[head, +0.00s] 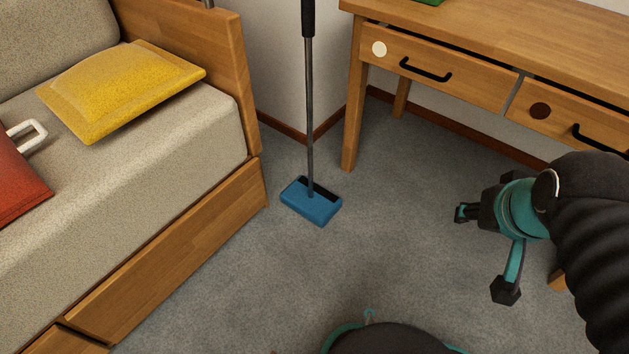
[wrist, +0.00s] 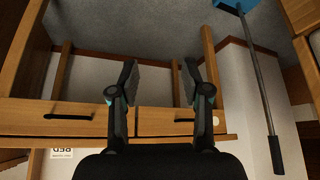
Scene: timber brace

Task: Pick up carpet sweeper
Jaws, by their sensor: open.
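The carpet sweeper stands upright on the grey carpet in the head view, between the sofa and the desk. Its blue head (head: 312,204) rests on the floor, and its thin grey handle (head: 309,110) rises to a black grip (head: 308,18) cut off by the top edge. In the wrist view the sweeper's handle (wrist: 262,85) shows at the right, with the blue head partly cut off at the top. My gripper (head: 480,252) is open and empty, to the right of the sweeper and apart from it. Its two fingers (wrist: 160,82) are spread in the wrist view.
A wooden desk (head: 470,42) with black-handled drawers stands behind and right of the sweeper. A beige sofa (head: 130,160) with a wooden frame, a yellow cushion (head: 120,90) and a red cushion (head: 18,180) is at left. Carpet in front of the sweeper is clear.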

